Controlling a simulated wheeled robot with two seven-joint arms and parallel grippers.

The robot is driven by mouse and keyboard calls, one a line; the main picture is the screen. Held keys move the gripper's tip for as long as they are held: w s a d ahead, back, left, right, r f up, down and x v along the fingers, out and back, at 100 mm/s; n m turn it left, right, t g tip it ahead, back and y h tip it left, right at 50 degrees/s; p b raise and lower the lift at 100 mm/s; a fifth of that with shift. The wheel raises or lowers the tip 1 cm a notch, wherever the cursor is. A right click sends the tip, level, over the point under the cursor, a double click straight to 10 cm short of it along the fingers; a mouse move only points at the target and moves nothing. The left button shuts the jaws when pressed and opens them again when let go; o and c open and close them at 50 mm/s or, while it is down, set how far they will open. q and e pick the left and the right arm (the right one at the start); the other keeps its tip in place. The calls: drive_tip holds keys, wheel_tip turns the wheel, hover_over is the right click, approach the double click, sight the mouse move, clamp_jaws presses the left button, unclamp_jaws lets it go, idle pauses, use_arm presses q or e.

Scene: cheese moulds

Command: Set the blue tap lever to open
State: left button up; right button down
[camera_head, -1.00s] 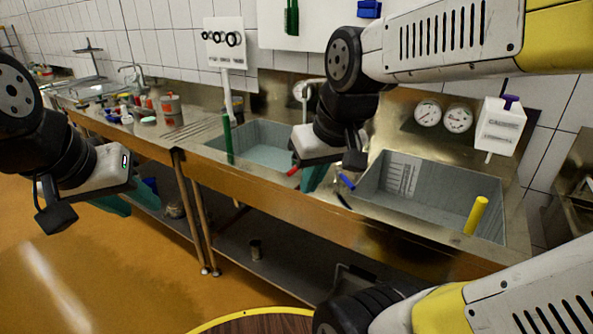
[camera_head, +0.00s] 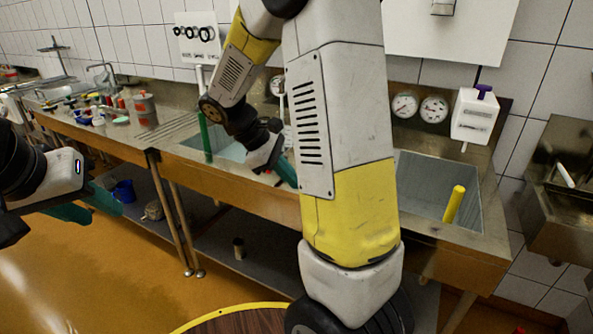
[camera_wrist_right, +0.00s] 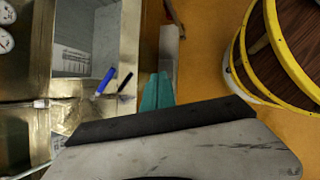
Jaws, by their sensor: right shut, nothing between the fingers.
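The blue tap lever (camera_wrist_right: 105,81) shows in the right wrist view, beside a short black handle (camera_wrist_right: 124,82) near the corner of a sink basin. In the head view my right arm hides it. My right gripper (camera_wrist_right: 160,76), with teal fingers, is shut and empty, right of the blue lever in the wrist view and apart from it. In the head view the right gripper (camera_head: 283,168) is near the counter's front edge by the left basin. My left gripper (camera_head: 88,207) is open and empty at the left, in front of the counter.
The left basin (camera_head: 228,150) and right basin (camera_head: 420,185) sit in a steel counter. A green pipe (camera_head: 205,138) and a yellow pipe (camera_head: 454,204) stand in them. A white dispenser (camera_head: 476,115) hangs at right.

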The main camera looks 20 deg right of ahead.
drive_tip(key=w+f+n+t+h, duration=0.2)
drive_tip(key=w+f+n+h, duration=0.65)
drive_tip(key=w, duration=0.35)
drive_tip(key=shift+m+h, duration=0.25)
drive_tip(key=d, duration=0.4)
drive_tip(key=d+f, duration=0.1)
drive_tip(key=d, duration=0.8)
drive_tip(key=shift+f, duration=0.4)
drive_tip(key=shift+s+d, duration=0.2)
drive_tip(key=shift+d, duration=0.3)
drive_tip(key=shift+s+d, duration=0.15)
drive_tip(key=shift+d, duration=0.3)
